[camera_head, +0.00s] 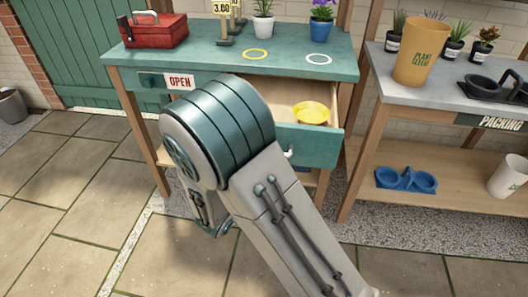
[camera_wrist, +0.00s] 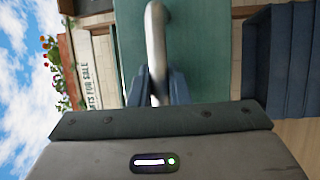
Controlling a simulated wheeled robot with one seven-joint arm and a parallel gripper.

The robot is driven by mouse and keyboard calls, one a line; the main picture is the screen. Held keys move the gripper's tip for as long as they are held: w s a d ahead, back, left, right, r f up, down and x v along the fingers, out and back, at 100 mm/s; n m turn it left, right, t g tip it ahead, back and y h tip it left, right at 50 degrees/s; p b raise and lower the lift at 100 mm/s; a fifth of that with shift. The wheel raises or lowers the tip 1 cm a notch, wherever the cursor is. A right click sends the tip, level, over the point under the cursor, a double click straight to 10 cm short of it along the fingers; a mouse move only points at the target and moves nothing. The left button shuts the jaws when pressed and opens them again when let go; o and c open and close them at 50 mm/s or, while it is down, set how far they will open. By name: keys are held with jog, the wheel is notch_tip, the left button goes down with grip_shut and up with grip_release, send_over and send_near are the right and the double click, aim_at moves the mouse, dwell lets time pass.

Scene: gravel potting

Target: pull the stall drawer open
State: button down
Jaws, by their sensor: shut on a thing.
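The stall drawer (camera_head: 318,148) stands partly pulled out from under the teal stall counter (camera_head: 190,57). A yellow bowl-like thing (camera_head: 311,112) lies inside it. In the wrist view the teal drawer front (camera_wrist: 205,55) fills the upper middle, with its pale metal bar handle (camera_wrist: 156,35) in front. My gripper (camera_wrist: 158,88) is shut on this handle, with a dark finger on each side of it. In the head view my arm covers the gripper, most of the handle and the left part of the drawer.
A red toolbox (camera_head: 155,32), price signs and two flower pots stand on the stall counter. A packing bench (camera_head: 385,70) to the right holds pots and a black tray (camera_head: 490,90); its lower shelf holds a blue double holder (camera_head: 406,180).

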jog(key=shift+d, duration=0.15)
jog(key=c, duration=1.4)
grip_release()
jog(key=shift+o, duration=0.2)
jog(key=shift+s+a, duration=0.15)
jog(key=shift+a, duration=0.05)
jog(key=v, duration=1.3)
jog(key=shift+s, duration=0.25)
jog(key=shift+a, duration=0.1)
